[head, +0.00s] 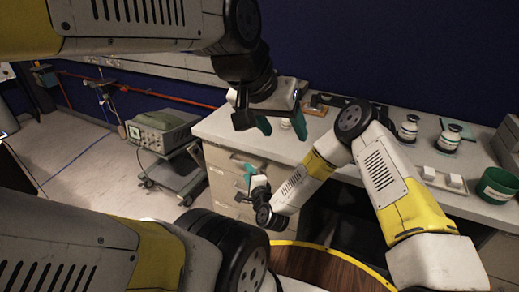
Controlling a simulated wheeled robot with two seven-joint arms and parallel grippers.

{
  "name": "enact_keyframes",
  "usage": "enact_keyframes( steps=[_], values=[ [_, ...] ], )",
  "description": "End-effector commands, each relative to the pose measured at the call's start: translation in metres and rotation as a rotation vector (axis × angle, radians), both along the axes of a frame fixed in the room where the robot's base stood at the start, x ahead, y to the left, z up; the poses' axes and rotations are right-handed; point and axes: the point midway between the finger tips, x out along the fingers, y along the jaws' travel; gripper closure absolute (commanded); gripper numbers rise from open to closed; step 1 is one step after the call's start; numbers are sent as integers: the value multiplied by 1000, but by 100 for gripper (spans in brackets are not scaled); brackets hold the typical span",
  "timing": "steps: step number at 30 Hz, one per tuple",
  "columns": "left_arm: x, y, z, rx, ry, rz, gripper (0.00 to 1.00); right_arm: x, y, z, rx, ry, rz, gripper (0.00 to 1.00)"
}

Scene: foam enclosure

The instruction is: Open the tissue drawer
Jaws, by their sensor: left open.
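A pale drawer cabinet (221,160) stands under the white counter, with a stack of drawer fronts facing left. The drawers look closed. Dark lettering shows on the fronts but is too small to read, so I cannot tell which is the tissue drawer. My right gripper (246,183), with teal fingertips, is low in front of the drawer fronts, its arm coming in from the right. Whether it touches a handle or is open is unclear. My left gripper (281,127) is open, fingers pointing down, over the counter's near left end, apparently empty.
The white counter (318,150) carries two labelled jars (408,128) (450,137), small white blocks (442,179) and a green container (496,186). A trolley (172,170) with a grey-green instrument (160,130) stands left of the cabinet. Floor (85,165) beyond it is mostly clear.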

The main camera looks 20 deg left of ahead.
Motion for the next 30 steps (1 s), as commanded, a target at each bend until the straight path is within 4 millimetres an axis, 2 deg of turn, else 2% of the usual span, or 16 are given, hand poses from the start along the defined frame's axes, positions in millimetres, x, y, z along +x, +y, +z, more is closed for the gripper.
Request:
enact_keyframes(
  steps=[14, 25, 26, 30],
  values=[
    [0, 0, 0, 0, 0, 0, 40, 50, 43, -9, 0, -2, -1, 68],
    [0, 0, 0, 0, 0, 0, 40, 56, 49, -11, -1, -1, 0, 68],
    [0, 0, 0, 0, 0, 0, 40, 56, 49, -10, -1, -1, 0, 70],
    [0, 0, 0, 0, 0, 0, 40, 56, 49, -10, -1, -1, 0, 98]
  ],
)
